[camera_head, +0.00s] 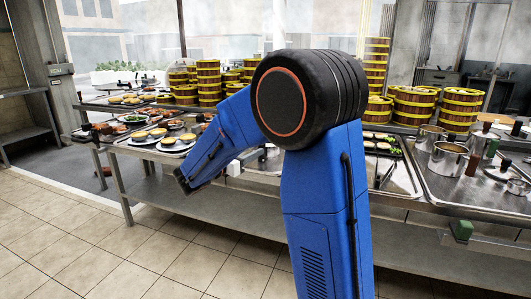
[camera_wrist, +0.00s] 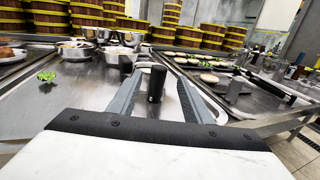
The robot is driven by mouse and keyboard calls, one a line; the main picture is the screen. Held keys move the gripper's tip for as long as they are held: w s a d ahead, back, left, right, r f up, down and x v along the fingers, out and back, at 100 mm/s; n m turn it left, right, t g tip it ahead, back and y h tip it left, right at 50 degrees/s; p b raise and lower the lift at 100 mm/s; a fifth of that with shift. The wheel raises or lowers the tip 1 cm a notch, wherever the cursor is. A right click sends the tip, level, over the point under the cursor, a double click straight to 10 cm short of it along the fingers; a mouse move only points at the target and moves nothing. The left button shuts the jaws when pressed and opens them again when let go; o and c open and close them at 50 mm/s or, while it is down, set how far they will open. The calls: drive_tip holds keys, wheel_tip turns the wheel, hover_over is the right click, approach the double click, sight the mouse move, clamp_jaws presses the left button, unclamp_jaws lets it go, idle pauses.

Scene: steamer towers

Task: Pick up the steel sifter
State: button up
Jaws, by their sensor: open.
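In the wrist view my gripper (camera_wrist: 159,70) is open, with its two grey fingers reaching forward low over the steel counter. A short black upright handle (camera_wrist: 157,82) stands between the fingers, with a gap visible on each side. It may belong to the steel sifter, but I cannot tell, as its lower part is hard to make out. Steel pans (camera_wrist: 122,56) sit beyond the left finger. In the head view my blue arm hides much of the counter's middle, and I cannot make out the sifter there.
Bamboo steamer towers (camera_head: 209,82) line the back of the steel counter. Plates of food (camera_head: 175,143) stand at the left. Steel pots (camera_head: 447,160) crowd the right. A tray of buns (camera_wrist: 208,66) lies right of my gripper. The tiled floor (camera_head: 60,245) in front is clear.

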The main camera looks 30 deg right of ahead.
sight(261, 161)
drive_tip(key=shift+x, duration=3.5)
drive_tip(key=shift+w+a+f, duration=0.1)
drive_tip(key=shift+w+f, duration=0.05)
drive_tip(key=shift+f, duration=0.05)
clamp_jaws()
drive_tip(key=shift+r, duration=0.15)
wheel_tip(261, 161, up, 10)
drive_tip(key=shift+f, duration=0.1)
